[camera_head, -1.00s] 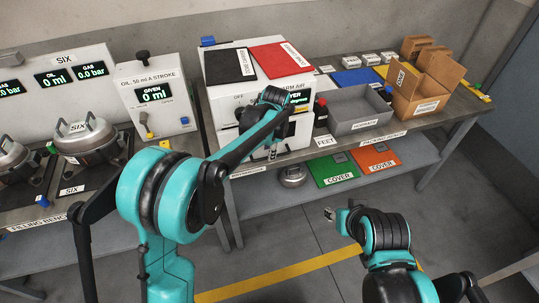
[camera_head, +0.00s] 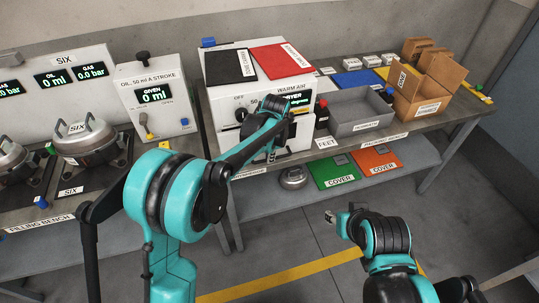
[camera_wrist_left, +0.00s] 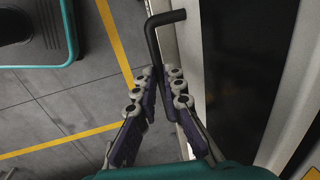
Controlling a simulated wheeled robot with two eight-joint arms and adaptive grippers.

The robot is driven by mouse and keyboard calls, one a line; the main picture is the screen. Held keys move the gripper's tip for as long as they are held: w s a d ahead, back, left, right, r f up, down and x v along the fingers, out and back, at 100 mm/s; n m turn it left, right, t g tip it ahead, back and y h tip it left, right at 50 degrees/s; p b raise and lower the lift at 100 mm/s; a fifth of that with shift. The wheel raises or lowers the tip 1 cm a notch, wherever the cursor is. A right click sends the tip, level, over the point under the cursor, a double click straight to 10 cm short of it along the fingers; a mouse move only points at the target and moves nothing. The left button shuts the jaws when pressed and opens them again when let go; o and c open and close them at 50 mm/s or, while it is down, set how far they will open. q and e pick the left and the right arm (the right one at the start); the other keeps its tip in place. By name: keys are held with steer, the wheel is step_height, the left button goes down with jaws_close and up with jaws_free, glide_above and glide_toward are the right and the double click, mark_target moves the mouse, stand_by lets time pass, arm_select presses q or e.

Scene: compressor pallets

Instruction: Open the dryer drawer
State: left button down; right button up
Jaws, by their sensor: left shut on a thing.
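The dryer (camera_head: 222,106) is a white box on the bench in the head view, with a green display and a warm air label. My left arm crosses its front and hides much of it. The white drawer front (camera_head: 299,134) shows beside my forearm. In the left wrist view, my left gripper (camera_wrist_left: 158,84) is shut on the black bar handle (camera_wrist_left: 153,42) of the drawer. A dark space (camera_wrist_left: 235,70) shows behind the white front there, so the drawer seems partly out. My right gripper (camera_head: 330,215) is over the floor, away from the dryer; its jaws are too small to read.
A black panel (camera_head: 231,65) and a red panel (camera_head: 281,58) lie on the dryer. A grey tray (camera_head: 358,108) and a cardboard box (camera_head: 420,95) stand to its right. Green (camera_head: 333,172) and orange (camera_head: 375,159) covers lie on the lower shelf. The floor in front is clear.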

arm_select(q)
steer(key=s+d+p, duration=0.1)
steer(key=s+d, duration=0.3)
steer(key=s, duration=0.8)
steer(key=s+d+p, duration=0.1)
steer(key=s+d, duration=0.3)
steer(key=s, duration=0.8)
steer(key=shift+s, duration=0.2)
steer(key=c, duration=1.6)
jaws_free()
step_height(320, 180, up, 12)
steer(key=s, duration=0.2)
steer(key=shift+d, duration=0.3)
steer(key=shift+s+f, duration=0.1)
steer(key=shift+f, duration=0.05)
